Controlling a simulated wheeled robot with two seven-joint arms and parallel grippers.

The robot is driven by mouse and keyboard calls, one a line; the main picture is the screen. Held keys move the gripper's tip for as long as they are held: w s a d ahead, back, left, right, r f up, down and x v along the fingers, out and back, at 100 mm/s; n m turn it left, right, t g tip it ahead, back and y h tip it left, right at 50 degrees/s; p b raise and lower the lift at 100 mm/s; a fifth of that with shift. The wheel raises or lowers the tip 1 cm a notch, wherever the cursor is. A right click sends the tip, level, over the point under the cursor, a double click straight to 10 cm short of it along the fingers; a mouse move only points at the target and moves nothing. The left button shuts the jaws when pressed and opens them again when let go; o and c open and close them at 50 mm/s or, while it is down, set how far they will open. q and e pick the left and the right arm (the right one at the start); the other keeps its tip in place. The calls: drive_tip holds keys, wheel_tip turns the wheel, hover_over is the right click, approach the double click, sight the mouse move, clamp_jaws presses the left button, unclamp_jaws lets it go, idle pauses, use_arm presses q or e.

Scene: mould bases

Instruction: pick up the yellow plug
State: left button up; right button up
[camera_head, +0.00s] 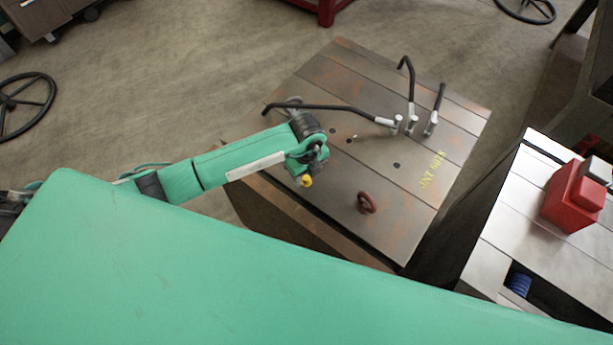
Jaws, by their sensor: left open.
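A small yellow plug (306,181) shows right at the end of my left arm, over the left part of the rusty steel mould base (325,75). My left gripper (304,176) comes in from the left and is open, with its tip at the plug. The arm end hides most of the fingers, so I cannot tell whether the plug is between them or touching them. My right gripper is not in view.
A dark red lifting ring (366,203) stands on the plate right of the gripper. Black-handled levers (408,80) rise at the back. A red block (573,197) sits on another base at right. The middle of the plate is mostly clear.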

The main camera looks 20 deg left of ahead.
use_arm(q)
drive_tip(key=shift+f, duration=0.55)
clamp_jaws()
drive_tip(key=shift+r, duration=0.15)
